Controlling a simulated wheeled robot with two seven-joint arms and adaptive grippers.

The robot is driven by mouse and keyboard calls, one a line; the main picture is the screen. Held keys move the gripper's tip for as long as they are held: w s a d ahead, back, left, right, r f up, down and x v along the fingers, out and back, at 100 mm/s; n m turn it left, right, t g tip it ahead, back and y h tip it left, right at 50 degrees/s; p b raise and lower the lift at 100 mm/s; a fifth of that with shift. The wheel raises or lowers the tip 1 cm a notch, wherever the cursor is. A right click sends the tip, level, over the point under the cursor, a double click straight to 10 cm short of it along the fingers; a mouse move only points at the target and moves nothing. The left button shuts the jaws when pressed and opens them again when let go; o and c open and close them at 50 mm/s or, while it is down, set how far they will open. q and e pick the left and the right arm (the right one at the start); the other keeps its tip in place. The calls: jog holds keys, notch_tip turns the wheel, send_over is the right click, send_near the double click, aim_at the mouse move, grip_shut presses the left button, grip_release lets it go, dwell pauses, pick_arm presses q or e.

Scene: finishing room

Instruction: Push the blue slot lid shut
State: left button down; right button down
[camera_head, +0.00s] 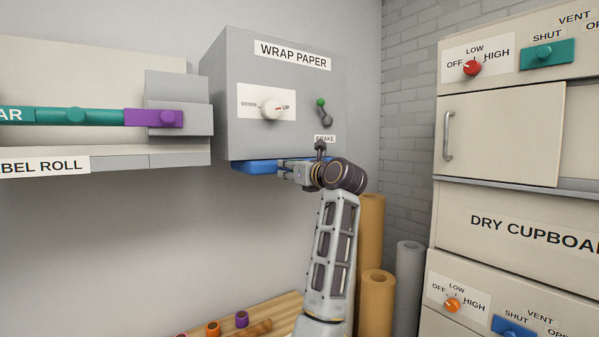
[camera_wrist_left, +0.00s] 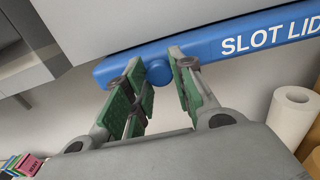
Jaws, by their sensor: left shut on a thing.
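The blue slot lid (camera_head: 255,167) runs along the bottom edge of the grey wrap paper box (camera_head: 228,110). In the left wrist view the lid (camera_wrist_left: 220,47) is a blue bar with white SLOT LID lettering and a round blue knob (camera_wrist_left: 158,72). My left gripper (camera_head: 284,170) is at the lid, under the box. Its fingers (camera_wrist_left: 158,76) stand on both sides of the knob, shut on it. My wrist hides the lid's right part in the head view. I cannot tell how far the lid stands open. My right gripper is out of view.
The label roll unit (camera_head: 180,133) with a teal and purple bar is on the left. The dry cupboard (camera_head: 500,225) stands on the right. Brown rolls (camera_head: 376,300) and a grey roll (camera_head: 408,280) stand beside my arm. A wooden bench (camera_head: 272,320) lies below.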

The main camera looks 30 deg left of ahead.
pick_arm(q)
jog(key=x, duration=0.2)
jog(key=shift+w+a+r, duration=0.1)
jog(key=shift+a, duration=0.15)
jog(key=shift+d+r, duration=0.1)
jog(key=c, duration=1.5)
grip_release()
jog(key=o, duration=0.3)
jog(key=shift+w+a, duration=0.1)
jog(key=shift+a, duration=0.15)
jog(key=shift+v, duration=6)
jog(key=shift+f, duration=0.25)
